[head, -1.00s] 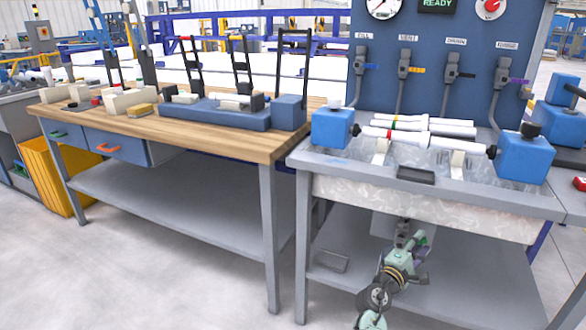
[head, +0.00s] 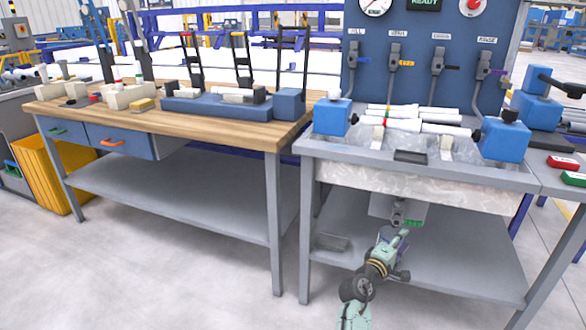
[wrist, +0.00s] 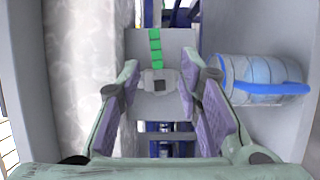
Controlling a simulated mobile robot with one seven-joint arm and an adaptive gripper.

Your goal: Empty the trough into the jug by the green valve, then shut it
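The trough (head: 400,179) is a pale, marbled basin set in the grey bench at the right of the head view. The green valve (head: 413,223) is under it; its green handle (wrist: 155,48) and grey body (wrist: 151,76) show in the wrist view. My gripper (head: 398,233) is below the trough, close to the valve. In the wrist view my gripper (wrist: 161,80) is open, its purple-padded fingers on either side of the valve body; I cannot tell whether they touch it. The jug (wrist: 262,80), translucent with a blue handle, is right of the fingers. I cannot make it out in the head view.
White pipes (head: 428,117) lie across the trough between blue blocks (head: 505,139). A panel (head: 410,60) with several coloured levers stands behind. A lower shelf (head: 450,265) runs beneath. A wooden workbench (head: 215,130) is at left. The floor in front is clear.

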